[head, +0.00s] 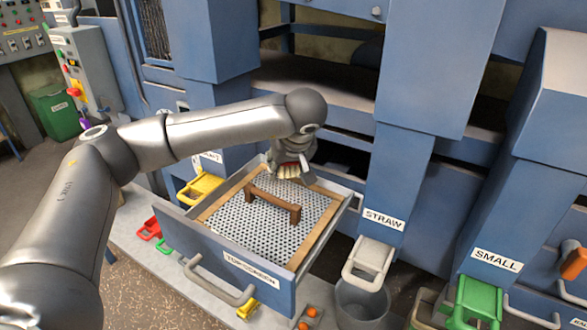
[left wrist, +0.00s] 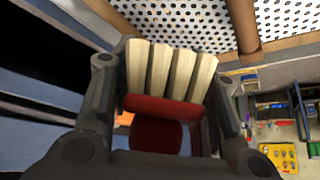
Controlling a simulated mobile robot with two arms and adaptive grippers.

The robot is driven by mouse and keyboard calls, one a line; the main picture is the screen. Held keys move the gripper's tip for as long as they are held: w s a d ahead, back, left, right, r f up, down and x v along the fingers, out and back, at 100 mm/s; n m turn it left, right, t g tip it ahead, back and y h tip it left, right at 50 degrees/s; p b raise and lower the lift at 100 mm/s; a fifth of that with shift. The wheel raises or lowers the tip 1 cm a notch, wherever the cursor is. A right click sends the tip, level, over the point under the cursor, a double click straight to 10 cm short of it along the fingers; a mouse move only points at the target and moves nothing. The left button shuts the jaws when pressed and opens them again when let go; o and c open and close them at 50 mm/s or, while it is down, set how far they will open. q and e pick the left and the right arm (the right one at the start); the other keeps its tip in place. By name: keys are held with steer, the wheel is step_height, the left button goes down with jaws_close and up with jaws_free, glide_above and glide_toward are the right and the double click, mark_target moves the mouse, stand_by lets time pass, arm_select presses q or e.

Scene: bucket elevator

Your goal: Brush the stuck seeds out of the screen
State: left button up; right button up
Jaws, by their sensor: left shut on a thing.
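The screen (head: 247,225) is a perforated light plate in a wooden frame, inside an open blue drawer labelled "TOP SCREEN" (head: 250,268). A brown wooden handle (head: 272,203) stands across its middle. My left gripper (head: 290,170) is over the far right corner of the drawer. It is shut on a brush with a red body (left wrist: 160,105) and cream bristle tufts (left wrist: 170,72). In the left wrist view the bristles point toward the screen (left wrist: 190,22) and its wooden frame. I cannot tell whether they touch it. Stuck seeds are too small to make out. My right gripper is not in view.
A chute labelled "STRAW" (head: 384,219) with a pale handled gate stands right of the drawer, above a grey bucket (head: 360,303). A green gate (head: 474,302) sits under the "SMALL" chute. A yellow gate (head: 200,188) is left of the drawer. Blue machine housing rises behind.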

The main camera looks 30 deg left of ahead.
arm_select(q)
steer(key=shift+w+a+r+p, duration=0.1)
steer(key=shift+a+r+p, duration=0.05)
steer(key=shift+a, duration=1.05)
steer(key=shift+w+a+r+p, duration=0.1)
steer(key=shift+a+r+p, duration=0.1)
steer(key=shift+a, duration=1.05)
steer(key=shift+w+a+r+p, duration=0.1)
steer(key=shift+a+r, duration=0.05)
steer(key=shift+a, duration=1.05)
step_height(320, 180, up, 6)
steer(key=p, duration=0.4)
steer(key=shift+d, duration=0.25)
step_height(320, 180, up, 3)
steer(key=p, duration=0.3)
steer(key=shift+d, duration=0.15)
